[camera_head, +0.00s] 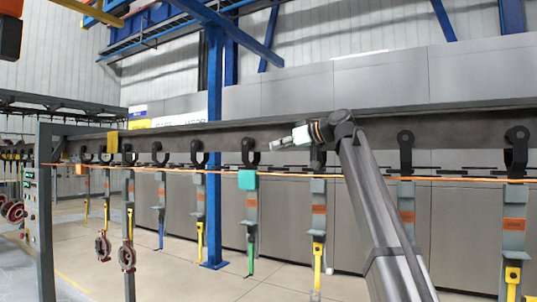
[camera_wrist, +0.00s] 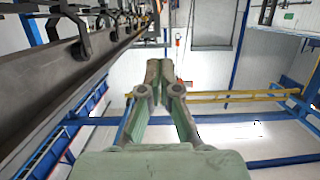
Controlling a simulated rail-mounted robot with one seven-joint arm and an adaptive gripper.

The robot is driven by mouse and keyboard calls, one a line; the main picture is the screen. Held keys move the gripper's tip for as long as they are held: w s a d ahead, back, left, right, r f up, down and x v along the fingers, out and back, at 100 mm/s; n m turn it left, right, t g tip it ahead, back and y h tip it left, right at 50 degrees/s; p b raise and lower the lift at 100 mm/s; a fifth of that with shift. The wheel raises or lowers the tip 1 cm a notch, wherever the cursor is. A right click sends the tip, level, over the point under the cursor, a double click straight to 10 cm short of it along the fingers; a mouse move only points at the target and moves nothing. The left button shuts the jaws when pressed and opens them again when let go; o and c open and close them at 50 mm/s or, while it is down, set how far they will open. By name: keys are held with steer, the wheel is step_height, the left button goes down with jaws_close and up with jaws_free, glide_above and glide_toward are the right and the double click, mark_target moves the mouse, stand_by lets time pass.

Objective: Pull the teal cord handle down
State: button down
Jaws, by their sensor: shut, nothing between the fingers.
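The teal handle (camera_head: 248,180) is a small block on the orange cord (camera_head: 290,175), which runs across the hook line in the head view. My gripper (camera_head: 274,145) is above and to the right of the handle in that view and points left. Its two fingers are together and hold nothing, as the wrist view also shows (camera_wrist: 158,64). A gap shows between the fingers and the handle in the head view; its depth I cannot tell. I cannot make out the teal handle in the wrist view.
An overhead rail (camera_head: 380,129) carries several black hooks with grey hangers (camera_head: 197,210) below. A blue column (camera_head: 214,90) stands behind. A grey post (camera_head: 44,200) with a control box stands at the left. Open floor (camera_head: 180,270) shows below the hangers.

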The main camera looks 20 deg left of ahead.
steer(key=p, duration=0.4)
glide_above(249, 180)
steer(key=w+d, duration=0.1)
steer(key=d, duration=0.1)
steer(key=shift+w+a+f, duration=0.1)
steer(key=shift+a+f, duration=0.05)
steer(key=shift+f, duration=0.35)
steer(key=shift+w+a+f, duration=0.1)
steer(key=shift+f, duration=0.4)
step_height(249, 180, down, 3)
steer(key=shift+s+f+p, duration=0.1)
steer(key=shift+f+p, duration=0.05)
steer(key=shift+p, duration=0.6)
steer(key=shift+f, duration=0.55)
steer(key=shift+f, duration=0.1)
